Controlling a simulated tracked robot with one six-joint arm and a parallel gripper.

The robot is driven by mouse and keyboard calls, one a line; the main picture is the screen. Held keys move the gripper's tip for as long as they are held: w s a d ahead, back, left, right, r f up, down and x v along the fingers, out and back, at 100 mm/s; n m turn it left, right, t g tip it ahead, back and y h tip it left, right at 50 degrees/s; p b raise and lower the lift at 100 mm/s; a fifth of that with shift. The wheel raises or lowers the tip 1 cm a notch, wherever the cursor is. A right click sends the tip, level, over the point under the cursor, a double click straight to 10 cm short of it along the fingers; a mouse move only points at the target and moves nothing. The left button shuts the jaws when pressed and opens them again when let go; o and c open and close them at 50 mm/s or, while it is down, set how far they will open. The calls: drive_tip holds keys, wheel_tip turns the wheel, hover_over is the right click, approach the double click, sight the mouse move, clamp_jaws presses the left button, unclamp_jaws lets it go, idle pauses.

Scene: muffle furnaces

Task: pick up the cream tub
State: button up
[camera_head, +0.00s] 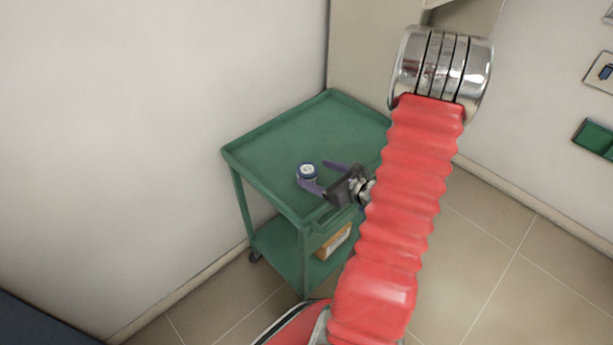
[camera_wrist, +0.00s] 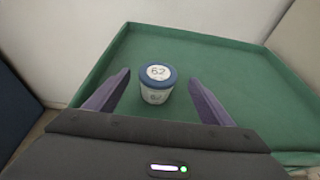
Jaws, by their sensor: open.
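The cream tub (camera_wrist: 156,91) stands upright on the green trolley's top, with a blue rim and a white label marked 62. It also shows in the head view (camera_head: 307,172), near the trolley's front edge. My gripper (camera_head: 319,176) is open and empty, low over the trolley top. In the wrist view my gripper (camera_wrist: 162,85) has its two purple fingers spread, one on each side of the tub's near part. The tub sits a little nearer the left finger, with visible gaps on both sides. I cannot tell the exact height of the fingers above the surface.
The green trolley (camera_head: 265,150) has a raised rim and stands by a pale wall (camera_head: 130,120). A cardboard-coloured box (camera_head: 334,242) lies on its lower shelf. The rest of the trolley top is clear. Tiled floor (camera_head: 500,255) lies to the right.

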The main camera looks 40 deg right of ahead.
sight(312, 172)
drive_tip(key=x, duration=0.5)
drive_tip(key=shift+s+a+f, duration=0.1)
drive_tip(key=shift+a, duration=0.1)
drive_tip(key=shift+c, duration=0.6)
drive_tip(key=c, duration=1.1)
drive_tip(key=shift+r, duration=5)
